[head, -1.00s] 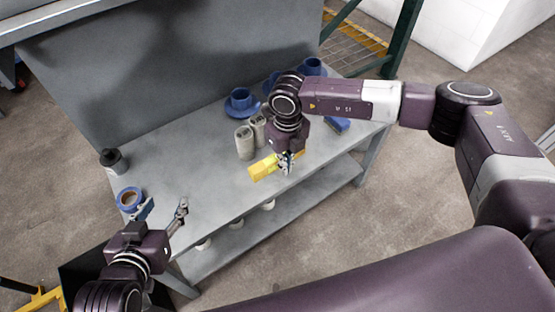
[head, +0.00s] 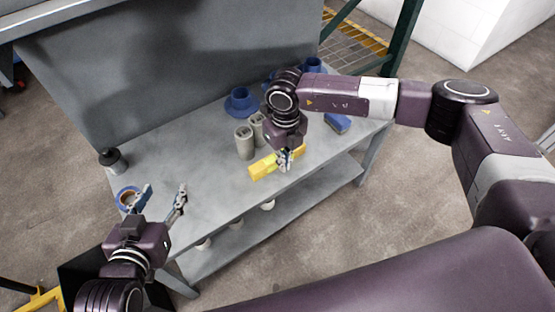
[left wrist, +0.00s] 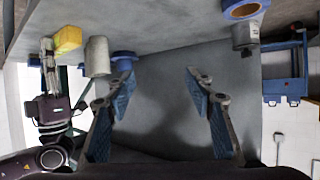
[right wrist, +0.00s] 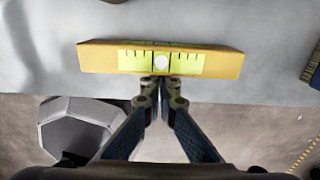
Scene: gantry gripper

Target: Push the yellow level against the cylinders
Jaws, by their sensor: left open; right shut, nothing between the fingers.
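The yellow level (head: 263,168) lies on the grey workbench near its front edge, just in front of two grey cylinders (head: 244,142). In the right wrist view the level (right wrist: 95,57) spans the view with its vial facing me. My right gripper (head: 285,161) is shut and empty, its tips at the middle of the level's near side, touching or nearly so. My left gripper (head: 163,192) is open and empty above the left end of the bench. The left wrist view shows a cylinder (left wrist: 97,56) beside the level (left wrist: 67,39).
Blue cups on saucers (head: 241,101) stand behind the cylinders. A blue object (head: 337,123) lies to the right. The bench between the left gripper and cylinders is clear.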

